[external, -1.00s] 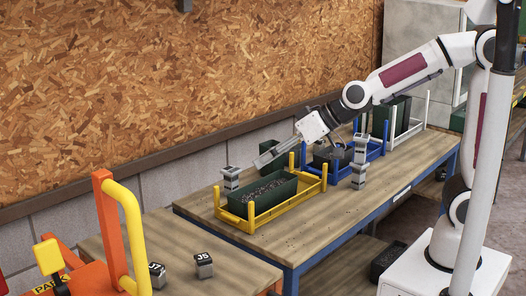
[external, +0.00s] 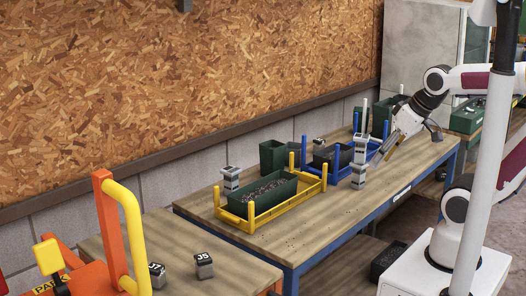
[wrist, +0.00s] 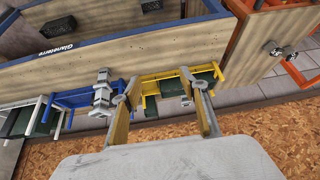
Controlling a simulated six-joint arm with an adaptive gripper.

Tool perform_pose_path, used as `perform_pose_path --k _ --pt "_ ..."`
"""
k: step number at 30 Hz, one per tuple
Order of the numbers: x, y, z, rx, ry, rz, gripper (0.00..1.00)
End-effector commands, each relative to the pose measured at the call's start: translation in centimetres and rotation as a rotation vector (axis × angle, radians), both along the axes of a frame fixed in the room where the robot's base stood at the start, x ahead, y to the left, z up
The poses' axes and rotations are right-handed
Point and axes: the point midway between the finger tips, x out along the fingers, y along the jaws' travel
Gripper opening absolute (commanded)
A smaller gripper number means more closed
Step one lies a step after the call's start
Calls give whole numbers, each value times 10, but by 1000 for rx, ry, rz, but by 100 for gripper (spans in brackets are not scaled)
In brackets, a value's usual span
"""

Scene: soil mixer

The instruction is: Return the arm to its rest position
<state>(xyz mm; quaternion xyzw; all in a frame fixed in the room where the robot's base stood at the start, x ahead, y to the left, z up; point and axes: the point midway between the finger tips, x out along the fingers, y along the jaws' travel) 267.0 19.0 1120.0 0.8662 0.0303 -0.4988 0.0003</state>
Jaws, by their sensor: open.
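My arm is folded back to the right side of the work table in the external view. My gripper (external: 380,158) points down and left over the table's right part, beside a grey stacked post (external: 360,165). In the wrist view my gripper (wrist: 160,98) has its two fingers spread apart with nothing between them. The yellow tray (wrist: 180,75) shows beyond the fingers, apart from them.
The yellow tray (external: 240,223) holds a dark green bin (external: 270,203) of dark soil. The blue tray (external: 345,174) stands behind it to the right. Another grey post (external: 230,182) stands at the left. An orange frame with a yellow rail (external: 132,230) is at front left. The table's front right is clear.

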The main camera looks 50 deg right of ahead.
Motion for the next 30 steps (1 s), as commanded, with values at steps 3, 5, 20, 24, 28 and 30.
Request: perform_pose_path --k 3,5,20,24,28,30 --pt "-16 -13 -4 -20 20 -36 44" --pt "-21 -17 -5 -26 28 -46 44" --pt "-24 -19 -6 -31 35 -53 44" --pt "-24 -19 -6 -31 35 -53 44" --pt "-24 -19 -6 -31 35 -53 44" --pt "-24 -19 -6 -31 35 -53 44"
